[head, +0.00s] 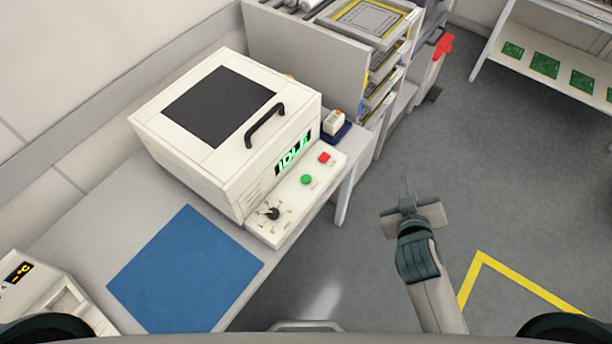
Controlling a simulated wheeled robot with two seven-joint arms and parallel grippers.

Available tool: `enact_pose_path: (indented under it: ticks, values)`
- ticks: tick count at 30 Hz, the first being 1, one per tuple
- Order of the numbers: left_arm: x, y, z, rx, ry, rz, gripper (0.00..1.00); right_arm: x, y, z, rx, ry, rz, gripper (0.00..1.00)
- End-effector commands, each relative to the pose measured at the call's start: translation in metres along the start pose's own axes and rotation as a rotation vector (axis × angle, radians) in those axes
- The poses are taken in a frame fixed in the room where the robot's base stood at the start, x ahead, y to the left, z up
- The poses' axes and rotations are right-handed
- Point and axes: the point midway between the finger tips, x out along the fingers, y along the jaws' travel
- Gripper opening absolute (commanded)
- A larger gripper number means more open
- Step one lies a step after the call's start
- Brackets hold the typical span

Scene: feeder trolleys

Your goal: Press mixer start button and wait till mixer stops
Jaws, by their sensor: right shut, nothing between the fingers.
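The mixer (190,165) is a white box with a dark lid panel and a black handle, standing on a bench in the head view. Its green display (293,153) reads IDLE. On its front ledge are a green button (306,179), a red button (324,157) and a black knob (272,213). My right gripper (409,190) is shut and empty. It appears over the floor, to the right of the mixer and apart from it. My left gripper is not in the picture.
A blue mat (186,270) lies on the bench (92,225) in front of the mixer. A small device on a blue base (337,133) stands beside the mixer. Shelves (345,62) stand behind it. Grey floor (480,170) is open at the right.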

Motion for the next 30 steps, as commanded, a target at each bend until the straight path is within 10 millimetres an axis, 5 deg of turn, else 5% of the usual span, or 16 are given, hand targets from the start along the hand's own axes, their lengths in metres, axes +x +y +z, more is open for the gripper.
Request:
enact_pose_path:
  ticks: [9, 17, 24, 30]
  values:
    - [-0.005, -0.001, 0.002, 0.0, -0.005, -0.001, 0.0, 0.001, 0.023, -0.11, -0.141, 0.337, 0.121, 0.0]
    - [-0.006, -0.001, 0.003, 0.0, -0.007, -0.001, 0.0, -0.016, 0.015, -0.197, -0.315, 0.641, 0.183, 0.0]
    - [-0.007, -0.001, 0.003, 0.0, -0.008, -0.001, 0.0, -0.042, -0.023, -0.264, -0.547, 0.94, 0.194, 0.0]
    - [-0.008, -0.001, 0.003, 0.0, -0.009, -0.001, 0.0, -0.063, -0.078, -0.295, -0.81, 1.181, 0.15, 0.0]
